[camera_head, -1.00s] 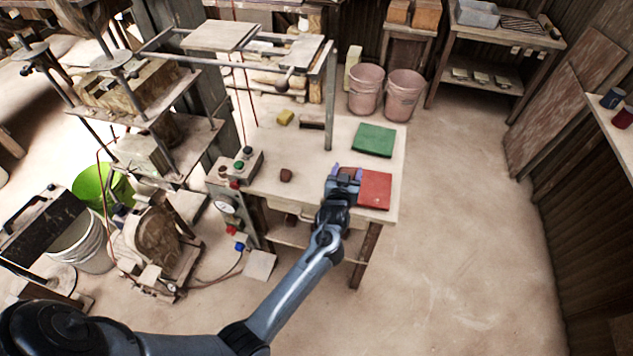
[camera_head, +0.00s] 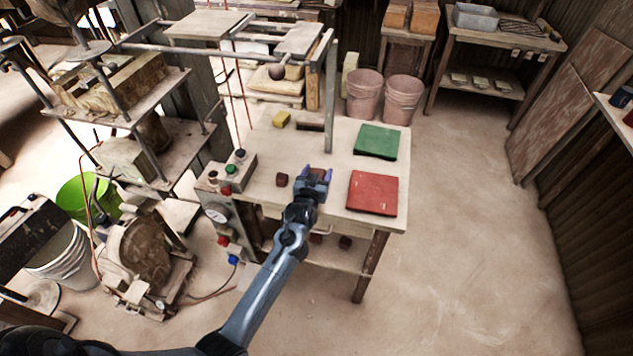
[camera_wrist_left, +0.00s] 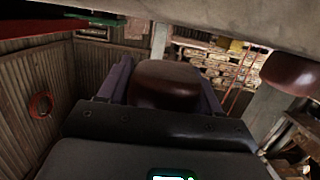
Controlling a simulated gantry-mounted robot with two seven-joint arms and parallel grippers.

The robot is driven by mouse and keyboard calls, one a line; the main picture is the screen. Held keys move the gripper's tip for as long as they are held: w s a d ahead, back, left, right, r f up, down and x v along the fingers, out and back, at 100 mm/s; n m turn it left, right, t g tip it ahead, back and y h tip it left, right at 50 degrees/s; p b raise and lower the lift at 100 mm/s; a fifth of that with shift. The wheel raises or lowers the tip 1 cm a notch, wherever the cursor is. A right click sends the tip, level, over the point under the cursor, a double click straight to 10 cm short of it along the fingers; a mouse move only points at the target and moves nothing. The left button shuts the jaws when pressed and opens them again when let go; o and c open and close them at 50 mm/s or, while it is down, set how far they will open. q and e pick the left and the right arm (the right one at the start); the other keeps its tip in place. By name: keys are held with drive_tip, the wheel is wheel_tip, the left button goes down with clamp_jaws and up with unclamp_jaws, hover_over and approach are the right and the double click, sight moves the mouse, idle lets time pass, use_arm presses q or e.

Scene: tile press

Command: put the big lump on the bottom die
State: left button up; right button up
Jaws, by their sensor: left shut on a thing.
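My left gripper (camera_head: 313,176) is shut on a dark brown lump (camera_head: 314,174), over the front part of the work table. In the left wrist view the lump (camera_wrist_left: 166,84) sits between the two purple fingers. A second brown lump (camera_head: 282,180) lies on the table just left of the gripper, and it also shows in the left wrist view (camera_wrist_left: 292,72). The press stands at the left with stacked plates; a pale block (camera_head: 124,160) rests on its lower plate. I cannot tell for sure which part is the bottom die. My right gripper is not in view.
A red pad (camera_head: 372,193) and a green pad (camera_head: 377,141) lie on the table's right side. A control box (camera_head: 233,170) with buttons stands at its left edge. A yellow block (camera_head: 281,119) lies farther back. A metal post (camera_head: 330,100) rises from the table.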

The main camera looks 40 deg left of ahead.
use_arm(q)
wheel_tip(320, 180, down, 2)
drive_tip(key=shift+f+b, duration=0.25)
drive_tip(key=shift+b, duration=0.6)
drive_tip(key=shift+f, duration=0.2)
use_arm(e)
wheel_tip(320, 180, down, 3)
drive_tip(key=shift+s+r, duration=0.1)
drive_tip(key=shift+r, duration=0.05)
use_arm(q)
drive_tip(key=shift+f, duration=0.15)
drive_tip(key=o, duration=1.4)
drive_tip(key=shift+c, duration=0.2)
drive_tip(key=shift+f, duration=0.1)
